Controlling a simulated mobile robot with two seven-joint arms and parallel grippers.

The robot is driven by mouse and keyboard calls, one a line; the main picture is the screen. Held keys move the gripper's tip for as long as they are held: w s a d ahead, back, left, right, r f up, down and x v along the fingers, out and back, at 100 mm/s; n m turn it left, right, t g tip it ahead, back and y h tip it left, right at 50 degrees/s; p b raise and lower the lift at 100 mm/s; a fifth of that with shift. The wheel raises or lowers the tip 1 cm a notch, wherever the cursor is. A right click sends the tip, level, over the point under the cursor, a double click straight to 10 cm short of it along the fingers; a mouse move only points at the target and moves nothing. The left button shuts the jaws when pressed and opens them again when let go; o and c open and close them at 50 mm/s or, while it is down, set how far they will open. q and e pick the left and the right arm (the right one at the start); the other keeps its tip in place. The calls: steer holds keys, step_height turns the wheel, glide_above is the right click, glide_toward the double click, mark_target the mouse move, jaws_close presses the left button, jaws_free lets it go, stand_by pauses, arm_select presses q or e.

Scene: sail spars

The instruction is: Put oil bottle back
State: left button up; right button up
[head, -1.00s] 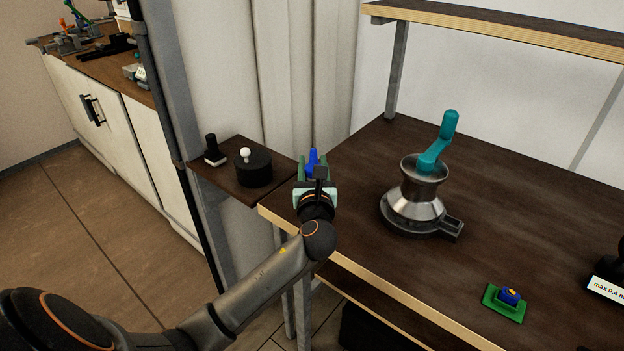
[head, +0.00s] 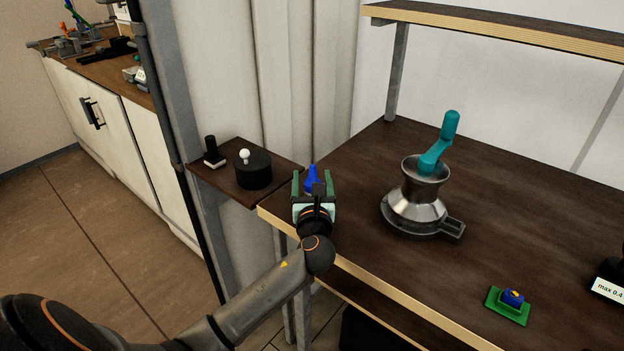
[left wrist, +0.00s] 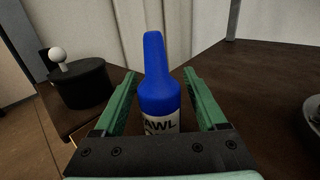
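The oil bottle is a blue bottle with a narrow neck and a white label; it shows in the head view (head: 311,181) near the left corner of the table, and upright in the left wrist view (left wrist: 159,92). My left gripper (head: 313,184) has its green fingers on either side of the bottle, with visible gaps between the fingers and the bottle, so it is open around it. The bottle's base is hidden behind the gripper, so I cannot tell what it rests on. My right gripper is not in view.
A small side shelf (head: 222,187) holds a black cylinder with a white knob (head: 253,170) and a black-handled piece (head: 211,152). On the table (head: 345,190) stand a metal grinder with a teal crank (head: 419,200) and a green block with a blue top (head: 508,305). The table between is clear.

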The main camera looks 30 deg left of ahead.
arm_select(q)
steer(key=shift+r, duration=0.25)
steer(key=v, duration=1.2)
